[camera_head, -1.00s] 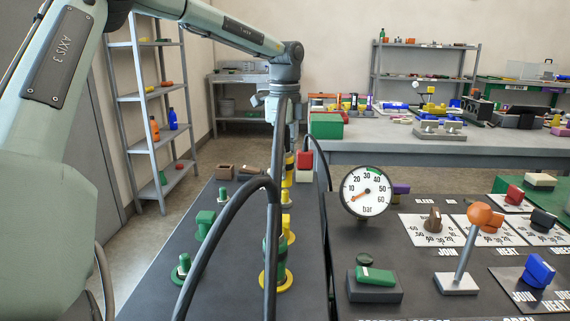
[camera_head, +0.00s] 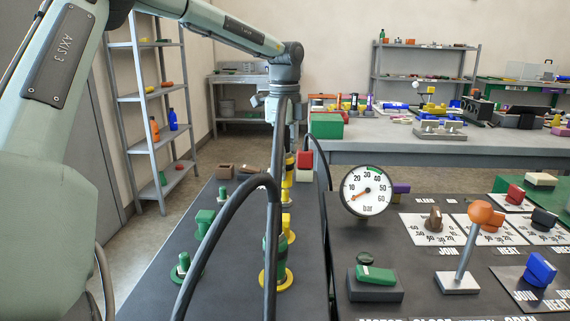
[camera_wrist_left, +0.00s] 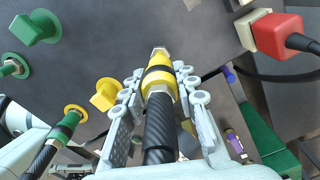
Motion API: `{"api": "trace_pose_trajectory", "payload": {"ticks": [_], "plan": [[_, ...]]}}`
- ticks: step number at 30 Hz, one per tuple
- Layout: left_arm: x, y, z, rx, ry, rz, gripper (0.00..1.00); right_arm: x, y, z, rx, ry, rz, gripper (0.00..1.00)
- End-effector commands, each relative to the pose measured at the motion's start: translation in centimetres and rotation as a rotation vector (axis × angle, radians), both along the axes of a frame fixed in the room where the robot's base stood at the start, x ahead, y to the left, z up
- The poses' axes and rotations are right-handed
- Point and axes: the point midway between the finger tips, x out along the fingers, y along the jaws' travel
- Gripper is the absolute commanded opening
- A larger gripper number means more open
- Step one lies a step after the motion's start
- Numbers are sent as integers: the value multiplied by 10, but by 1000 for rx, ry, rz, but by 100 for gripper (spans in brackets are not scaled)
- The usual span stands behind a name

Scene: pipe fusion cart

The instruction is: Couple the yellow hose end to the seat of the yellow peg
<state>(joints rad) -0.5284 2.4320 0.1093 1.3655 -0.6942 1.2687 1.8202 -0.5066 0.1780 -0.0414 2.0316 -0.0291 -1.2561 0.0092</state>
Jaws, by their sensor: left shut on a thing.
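My left gripper (camera_wrist_left: 160,84) is shut around the yellow hose end (camera_wrist_left: 159,66), which has a black band, a metal tip and a black hose behind it. In the head view the yellow hose end (camera_head: 289,170) hangs roughly upright under my left gripper (camera_head: 292,136), over the far part of the yellow row. A small yellow piece (camera_head: 286,197), perhaps the yellow peg, shows just below it. Its seat is hidden, and I cannot tell whether the two touch. My right gripper is not in view.
A green-banded hose end (camera_head: 274,248) stands on a nearer yellow flange (camera_head: 285,279). A yellow block (camera_head: 287,224) stands between. Green fittings (camera_head: 183,263) line the left. A red block (camera_head: 304,160) with a black cable and the gauge (camera_head: 367,191) are to the right.

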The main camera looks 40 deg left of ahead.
Motion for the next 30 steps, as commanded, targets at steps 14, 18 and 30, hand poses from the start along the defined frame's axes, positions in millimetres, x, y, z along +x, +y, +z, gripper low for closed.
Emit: {"api": "trace_pose_trajectory", "payload": {"ticks": [14,18,30], "plan": [[0,0,-13,0,0,-1,0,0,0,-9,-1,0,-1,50],[0,0,-17,0,0,-1,0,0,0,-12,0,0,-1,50],[0,0,-27,0,0,-1,0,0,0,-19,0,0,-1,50]]}}
